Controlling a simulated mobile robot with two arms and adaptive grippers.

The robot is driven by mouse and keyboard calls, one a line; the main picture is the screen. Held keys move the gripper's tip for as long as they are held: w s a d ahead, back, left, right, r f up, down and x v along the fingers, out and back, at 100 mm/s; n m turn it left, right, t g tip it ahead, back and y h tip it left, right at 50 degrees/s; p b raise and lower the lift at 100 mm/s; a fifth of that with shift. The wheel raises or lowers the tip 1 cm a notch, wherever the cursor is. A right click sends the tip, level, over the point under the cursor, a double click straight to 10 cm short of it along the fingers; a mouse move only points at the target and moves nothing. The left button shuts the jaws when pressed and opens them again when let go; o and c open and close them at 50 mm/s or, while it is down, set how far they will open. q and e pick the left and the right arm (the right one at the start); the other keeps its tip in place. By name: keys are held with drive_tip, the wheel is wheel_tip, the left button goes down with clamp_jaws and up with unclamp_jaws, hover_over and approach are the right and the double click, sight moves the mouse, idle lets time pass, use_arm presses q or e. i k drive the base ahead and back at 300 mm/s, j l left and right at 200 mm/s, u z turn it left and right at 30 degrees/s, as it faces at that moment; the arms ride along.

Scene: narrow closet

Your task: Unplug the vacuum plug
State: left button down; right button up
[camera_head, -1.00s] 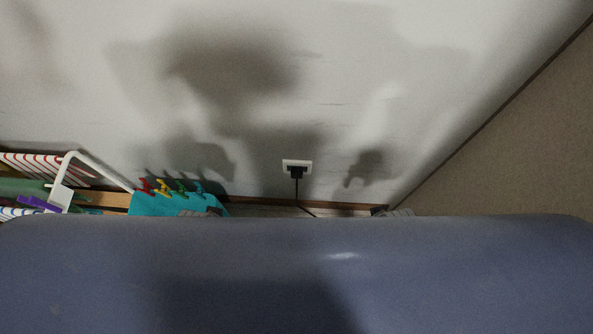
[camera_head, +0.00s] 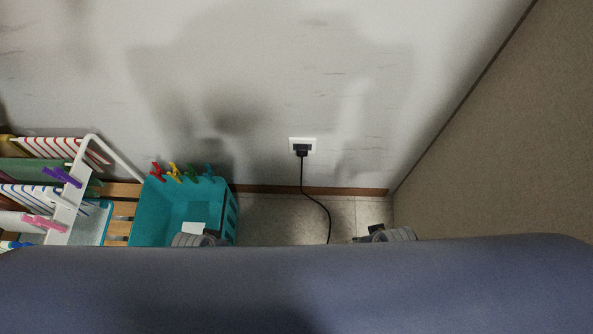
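The black vacuum plug (camera_head: 302,149) sits in the white wall socket (camera_head: 312,145) low on the wall. Its black cord (camera_head: 319,203) hangs down and curves right over the floor, then passes out of sight behind the blue-grey surface below. Part of my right gripper (camera_head: 369,236) shows as dark and grey pieces right of the cord, below the plug and apart from it. Only a grey ribbed part of my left gripper (camera_head: 194,240) shows, in front of the turquoise bin. The fingers of both are too hidden to judge.
A turquoise bin (camera_head: 150,215) with coloured clothespins (camera_head: 174,172) stands left of the socket. A white drying rack (camera_head: 75,190) with striped cloths is further left. A brown panel (camera_head: 510,150) closes the right side. Floor (camera_head: 268,215) below the socket looks clear except for the cord.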

sight(302, 149)
drive_tip(key=k+j, duration=0.35)
drive_tip(key=j, duration=0.25)
drive_tip(key=k+j, duration=0.2)
drive_tip(key=j, duration=0.7)
